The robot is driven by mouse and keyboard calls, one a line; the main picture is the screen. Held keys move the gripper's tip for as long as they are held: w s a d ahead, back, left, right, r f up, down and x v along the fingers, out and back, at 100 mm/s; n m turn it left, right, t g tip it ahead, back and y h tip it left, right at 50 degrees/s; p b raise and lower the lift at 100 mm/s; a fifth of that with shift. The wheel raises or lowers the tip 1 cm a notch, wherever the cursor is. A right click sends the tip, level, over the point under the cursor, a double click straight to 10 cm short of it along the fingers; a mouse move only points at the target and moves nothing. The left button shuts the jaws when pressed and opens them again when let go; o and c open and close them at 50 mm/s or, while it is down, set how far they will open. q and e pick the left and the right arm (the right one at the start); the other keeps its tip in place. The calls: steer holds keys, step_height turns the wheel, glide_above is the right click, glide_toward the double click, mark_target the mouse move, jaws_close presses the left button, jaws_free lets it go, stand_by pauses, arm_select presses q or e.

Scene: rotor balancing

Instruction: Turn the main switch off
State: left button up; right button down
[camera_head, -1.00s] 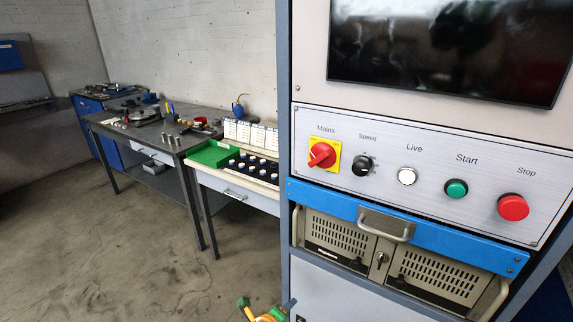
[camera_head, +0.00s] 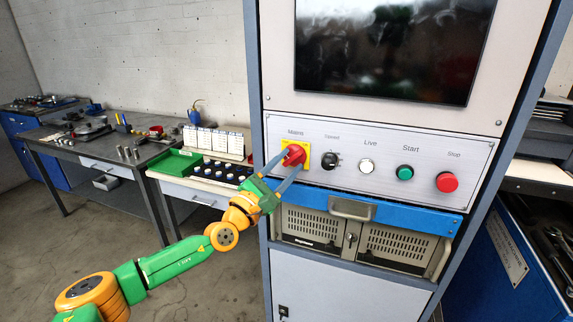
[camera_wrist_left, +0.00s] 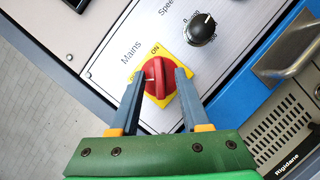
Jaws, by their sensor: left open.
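The main switch (camera_head: 293,156) is a red rotary knob on a yellow plate, labelled Mains, at the left end of the control panel (camera_head: 330,185). In the left wrist view the red knob (camera_wrist_left: 158,78) sits between my two fingers, with "ON" readable on the plate above it. My left gripper (camera_head: 281,167) is at the knob, its fingers open on either side of it; in the left wrist view the gripper (camera_wrist_left: 160,85) shows a small gap by each finger, and I cannot tell whether they touch. My right gripper is not in view.
Right of the switch are the Speed knob (camera_head: 331,160), the white Live lamp (camera_head: 367,166), the green Start button (camera_head: 404,173) and the red Stop button (camera_head: 446,182). A blue drawer front with a handle (camera_head: 351,208) sits below. A dark screen (camera_head: 385,50) is above.

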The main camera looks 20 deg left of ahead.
arm_select(q)
steer(key=shift+s, duration=0.1)
jaws_close()
